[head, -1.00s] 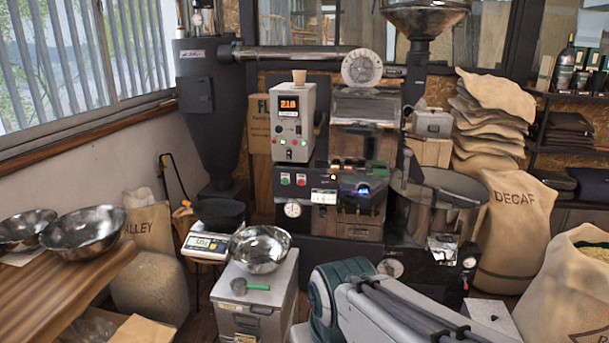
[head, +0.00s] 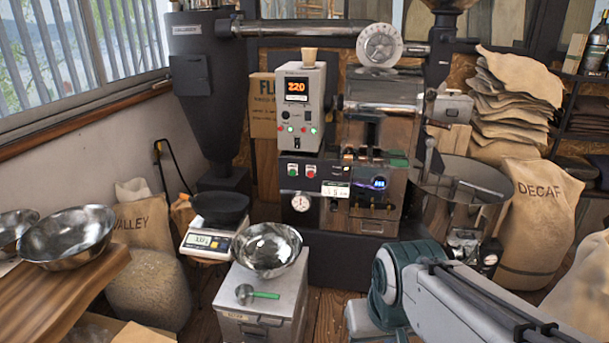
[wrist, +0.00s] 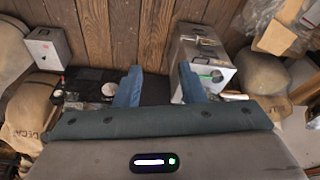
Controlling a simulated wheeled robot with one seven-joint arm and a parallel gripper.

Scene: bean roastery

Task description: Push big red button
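A round red button (head: 310,171) sits beside a green button (head: 293,170) on the dark front panel of the roasting machine (head: 325,240), below the control box. My gripper (wrist: 158,85) shows in the wrist view with its two blue fingers wide apart and nothing between them. It points toward the wooden floor, apart from the button. In the head view only my arm shows at the lower right; the fingers are not seen there. The red button cannot be made out in the wrist view.
The control box (head: 300,105) reads 220 and carries small lit lights. A steel bowl (head: 267,249) and a green-handled scoop (head: 258,294) lie on a metal bin (head: 250,322) before the machine. A scale (head: 207,241) stands left. Burlap sacks (head: 525,220) stand right.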

